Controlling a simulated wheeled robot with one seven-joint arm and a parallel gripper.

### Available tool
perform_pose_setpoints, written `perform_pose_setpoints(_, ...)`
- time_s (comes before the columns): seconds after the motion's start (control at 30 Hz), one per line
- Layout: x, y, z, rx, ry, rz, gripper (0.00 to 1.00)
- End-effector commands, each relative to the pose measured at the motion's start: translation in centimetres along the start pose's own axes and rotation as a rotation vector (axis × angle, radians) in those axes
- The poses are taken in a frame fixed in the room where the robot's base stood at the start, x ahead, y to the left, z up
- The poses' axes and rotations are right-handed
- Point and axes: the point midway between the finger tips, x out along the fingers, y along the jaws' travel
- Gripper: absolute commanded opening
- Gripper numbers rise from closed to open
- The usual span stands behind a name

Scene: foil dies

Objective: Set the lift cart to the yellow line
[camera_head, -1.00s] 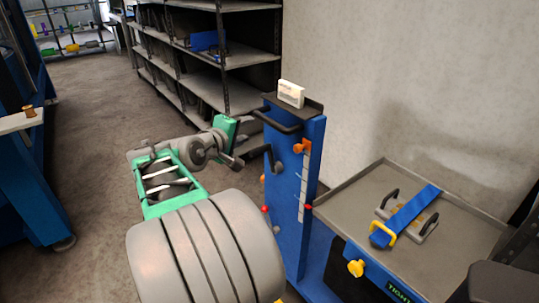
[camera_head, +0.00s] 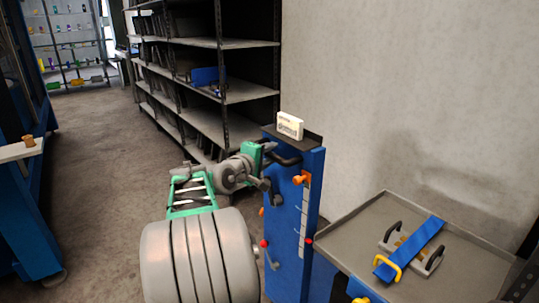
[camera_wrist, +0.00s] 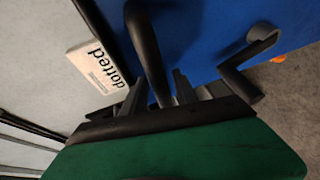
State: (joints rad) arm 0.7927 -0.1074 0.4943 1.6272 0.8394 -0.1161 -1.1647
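The blue lift cart's column (camera_head: 291,222) stands right of centre in the head view. It has a pale scale strip (camera_head: 304,222) with an orange pointer (camera_head: 300,180) near its top and a red mark (camera_head: 309,241) lower down. I cannot make out a yellow line. A black push handle (camera_head: 286,160) sticks out near the column's top; it also shows in the wrist view (camera_wrist: 146,50). My gripper (camera_head: 268,148) is at this handle; in the wrist view its fingers (camera_wrist: 157,98) are apart, with the bar between them. A black crank (camera_wrist: 248,58) is just right of them.
The cart's grey tray (camera_head: 400,216) holds a grey plate with black handles and a blue strap (camera_head: 415,245). A white box (camera_head: 290,125) printed "dotted" sits on the column's top. Dark shelving (camera_head: 205,85) stands behind. A blue bench is at left, with clear floor between (camera_head: 100,150).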

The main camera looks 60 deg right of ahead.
Motion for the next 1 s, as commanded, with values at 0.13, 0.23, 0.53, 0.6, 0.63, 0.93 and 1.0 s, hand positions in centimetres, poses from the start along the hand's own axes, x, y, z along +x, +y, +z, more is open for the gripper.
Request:
perform_pose_setpoints(0.13, -0.02, -0.01, -0.01, 0.0, 0.0, 0.0, 0.22)
perform_pose_setpoints(0.23, -0.03, -0.01, -0.01, 0.0, 0.0, 0.0, 0.14)
perform_pose_setpoints(0.53, -0.03, -0.02, -0.01, 0.0, 0.0, 0.0, 0.0)
perform_pose_setpoints(0.6, -0.03, -0.02, -0.02, 0.0, 0.0, 0.0, 0.0)
perform_pose_setpoints(0.63, -0.04, -0.02, -0.02, 0.0, 0.0, -0.001, 0.0)
perform_pose_setpoints(0.93, -0.04, -0.03, -0.03, 0.0, 0.0, -0.001, 0.0)
perform_pose_setpoints(1.0, -0.04, -0.04, -0.03, 0.0, 0.001, -0.001, 0.0)
